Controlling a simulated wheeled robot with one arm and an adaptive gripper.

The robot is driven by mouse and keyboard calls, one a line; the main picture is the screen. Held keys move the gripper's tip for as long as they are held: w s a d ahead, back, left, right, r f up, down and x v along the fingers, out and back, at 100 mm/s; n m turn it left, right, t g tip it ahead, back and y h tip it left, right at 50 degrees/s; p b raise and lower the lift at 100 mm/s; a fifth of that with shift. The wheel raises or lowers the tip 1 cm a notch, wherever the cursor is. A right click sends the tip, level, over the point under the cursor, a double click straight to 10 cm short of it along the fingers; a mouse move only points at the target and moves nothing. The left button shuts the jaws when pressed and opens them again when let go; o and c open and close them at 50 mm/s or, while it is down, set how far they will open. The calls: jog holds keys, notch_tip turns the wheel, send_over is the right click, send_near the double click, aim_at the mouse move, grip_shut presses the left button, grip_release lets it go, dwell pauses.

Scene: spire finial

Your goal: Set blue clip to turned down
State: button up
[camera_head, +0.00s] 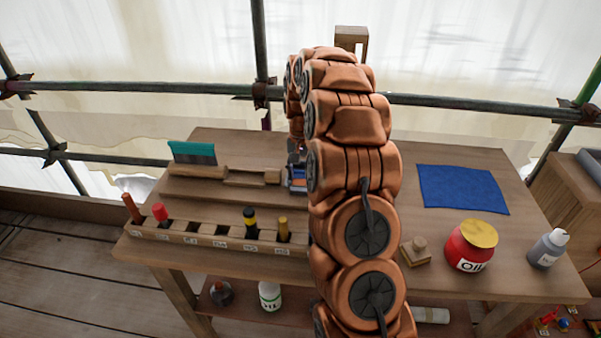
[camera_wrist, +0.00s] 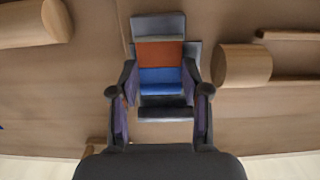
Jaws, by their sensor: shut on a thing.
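My gripper (camera_wrist: 160,84) is shut on the blue clip (camera_wrist: 160,76), with one finger at each side of it. The clip shows a blue band, with an orange-red band and grey parts beyond it in the wrist view. In the head view my gripper (camera_head: 296,156) is beside my copper arm, over the back part of the workbench. The clip shows there only as a small blue and grey piece (camera_head: 297,181), partly hidden by my arm. I cannot tell from these views which way the clip is turned.
On the workbench (camera_head: 400,272), a slotted rack (camera_head: 205,240) holds several tools at the front left. A blue cloth (camera_head: 462,188), a red oil pot (camera_head: 470,247) and a grey bottle (camera_head: 547,249) are on the right.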

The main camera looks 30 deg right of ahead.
jog(key=shift+w+d+f+g+y, duration=0.15)
jog(key=shift+f+g+y, duration=0.15)
jog(key=shift+g+y, duration=0.35)
jog(key=o, duration=1.1)
jog(key=shift+o, duration=0.2)
jog(key=shift+r, duration=0.15)
jog(key=v, duration=0.6)
jog(key=shift+w+d+r, duration=0.1)
jog(key=shift+w+r, duration=0.05)
jog(key=shift+r, duration=0.4)
